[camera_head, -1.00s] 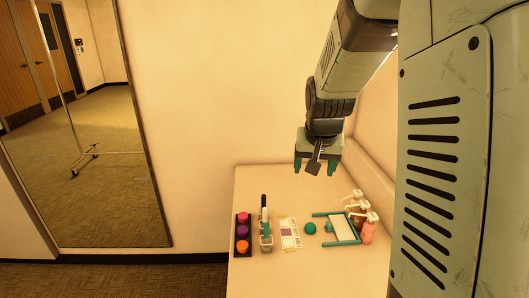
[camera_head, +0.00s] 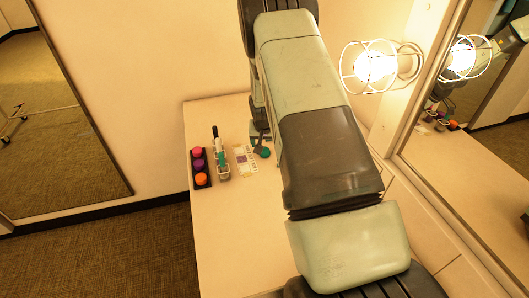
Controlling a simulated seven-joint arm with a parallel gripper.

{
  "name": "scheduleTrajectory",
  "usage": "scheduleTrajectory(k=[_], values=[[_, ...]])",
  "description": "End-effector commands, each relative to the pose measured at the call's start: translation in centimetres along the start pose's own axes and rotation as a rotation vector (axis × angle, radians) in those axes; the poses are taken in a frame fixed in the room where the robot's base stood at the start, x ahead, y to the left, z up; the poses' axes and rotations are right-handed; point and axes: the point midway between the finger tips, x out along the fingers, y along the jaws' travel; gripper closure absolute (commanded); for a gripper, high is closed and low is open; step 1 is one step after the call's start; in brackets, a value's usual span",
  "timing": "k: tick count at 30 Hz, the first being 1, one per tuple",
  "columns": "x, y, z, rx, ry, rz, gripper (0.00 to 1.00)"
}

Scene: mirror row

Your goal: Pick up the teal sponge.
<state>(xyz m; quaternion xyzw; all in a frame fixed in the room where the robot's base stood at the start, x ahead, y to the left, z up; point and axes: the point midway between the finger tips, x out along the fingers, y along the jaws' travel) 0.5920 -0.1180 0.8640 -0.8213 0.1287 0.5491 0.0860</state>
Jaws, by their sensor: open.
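The round teal sponge (camera_head: 265,154) lies on the pale table, right of a patterned card. Its right side is close to my arm's outline. My gripper (camera_head: 260,138) is low over the table, just behind and above the sponge in the picture. It is open. My arm hides much of it, and I cannot tell whether the fingers touch the sponge or stand around it.
Left of the card (camera_head: 244,158) stand a clear holder with upright tools (camera_head: 223,172) and a black tray with coloured round pots (camera_head: 200,180). A caged lamp (camera_head: 375,64) and a wall mirror (camera_head: 480,130) are at right. The near-left tabletop (camera_head: 222,235) is clear.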

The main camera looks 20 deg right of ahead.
Motion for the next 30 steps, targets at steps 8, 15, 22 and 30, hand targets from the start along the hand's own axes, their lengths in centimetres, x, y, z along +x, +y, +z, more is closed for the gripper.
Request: scheduleTrajectory(k=[8, 15, 22, 30], values=[[3.4, -0.1, 0.4, -0.002, -0.001, 0.000, 0.28], [5.4, -0.2, 0.3, -0.001, 0.001, -0.001, 0.28], [5.4, -0.2, 0.3, -0.001, 0.001, -0.001, 0.33], [5.3, -0.2, 0.3, -0.001, 0.001, -0.001, 0.74]])
